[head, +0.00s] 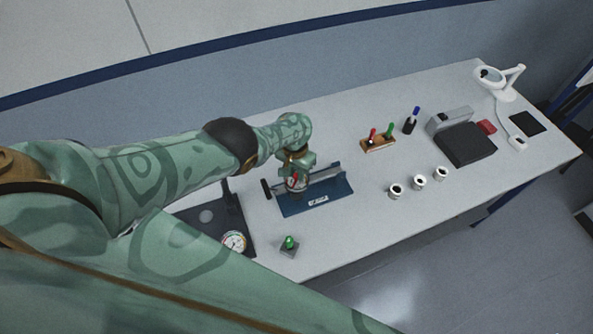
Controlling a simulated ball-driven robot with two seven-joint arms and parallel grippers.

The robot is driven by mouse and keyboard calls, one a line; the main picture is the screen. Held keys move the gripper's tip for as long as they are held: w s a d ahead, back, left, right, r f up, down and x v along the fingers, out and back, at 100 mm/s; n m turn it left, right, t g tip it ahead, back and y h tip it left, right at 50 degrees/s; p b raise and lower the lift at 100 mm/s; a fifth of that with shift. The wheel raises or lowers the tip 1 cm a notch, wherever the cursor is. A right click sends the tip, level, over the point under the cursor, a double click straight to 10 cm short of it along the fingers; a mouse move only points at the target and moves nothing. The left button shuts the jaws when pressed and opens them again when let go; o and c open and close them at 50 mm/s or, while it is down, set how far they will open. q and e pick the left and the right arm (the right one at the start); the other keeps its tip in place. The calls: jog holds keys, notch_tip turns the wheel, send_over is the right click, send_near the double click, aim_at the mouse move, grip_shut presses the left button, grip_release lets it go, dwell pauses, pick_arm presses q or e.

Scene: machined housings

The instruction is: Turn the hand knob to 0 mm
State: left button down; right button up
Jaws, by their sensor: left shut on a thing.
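A blue-based fixture (335,202) with a grey rail and a small white label (318,201) sits on the bench in the head view. My left gripper (297,178) is over the left part of this fixture, pointing down. It is shut on what appears to be the hand knob, which the fingers mostly hide. A small red and white part shows at the fingers. A black block (267,188) stands at the fixture's left end. The scale reading is too small to make out. My right gripper is not in view.
A dial gauge (233,241) on a dark stand and a green-topped piece (289,244) are near the front edge. Several white cylindrical housings (420,182), a wooden holder (378,144), a black device (465,144) and a white lamp (504,82) stand rightward.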

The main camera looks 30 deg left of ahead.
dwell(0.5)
pick_arm(q)
jog(key=c, duration=1.3)
grip_release()
